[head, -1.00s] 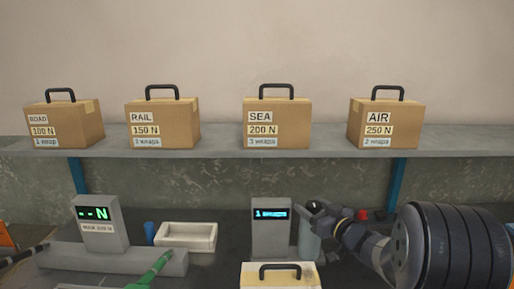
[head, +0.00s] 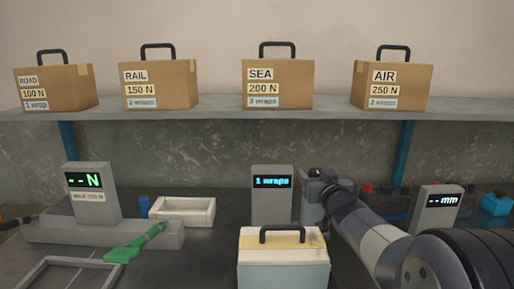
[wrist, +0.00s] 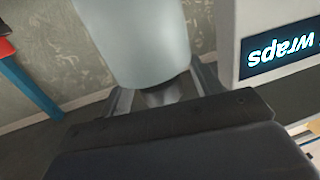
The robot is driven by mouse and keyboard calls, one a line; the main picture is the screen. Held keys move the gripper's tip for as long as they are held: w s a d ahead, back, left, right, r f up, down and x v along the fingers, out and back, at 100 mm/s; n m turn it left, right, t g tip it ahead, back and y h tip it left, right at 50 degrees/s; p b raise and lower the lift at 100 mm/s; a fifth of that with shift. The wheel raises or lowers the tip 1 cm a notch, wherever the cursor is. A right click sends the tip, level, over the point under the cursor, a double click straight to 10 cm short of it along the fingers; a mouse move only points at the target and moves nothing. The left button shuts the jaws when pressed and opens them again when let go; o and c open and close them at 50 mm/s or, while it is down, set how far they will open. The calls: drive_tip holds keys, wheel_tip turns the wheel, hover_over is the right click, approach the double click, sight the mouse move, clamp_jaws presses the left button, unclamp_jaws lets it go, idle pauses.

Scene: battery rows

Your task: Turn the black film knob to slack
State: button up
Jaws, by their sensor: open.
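My gripper (head: 316,186) is open at the top of a pale grey upright film roll (head: 311,213), just right of the display reading "1 wraps" (head: 272,182). In the wrist view the roll (wrist: 135,42) shows as a pale cylinder. The fingers of my gripper (wrist: 163,92) stand on either side of a darker grey piece at its end. This may be the film knob, but it is mostly hidden and I cannot tell whether the fingers touch it. The display also shows in the wrist view (wrist: 282,50), upside down.
A cream-topped case with a black handle (head: 283,262) stands in front of the display. A white tray (head: 182,211), a force display (head: 90,190) and a green-handled tool (head: 135,244) are left. A "mm" display (head: 437,209) stands right, beyond my arm. Boxes line the shelf (head: 220,113).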

drive_tip(key=shift+s+d+r+p, duration=0.15)
drive_tip(key=shift+s+p, duration=0.2)
drive_tip(key=shift+s, duration=0.6)
drive_tip(key=shift+s+d, duration=0.1)
drive_tip(key=shift+s, duration=0.55)
drive_tip(key=shift+d, duration=0.1)
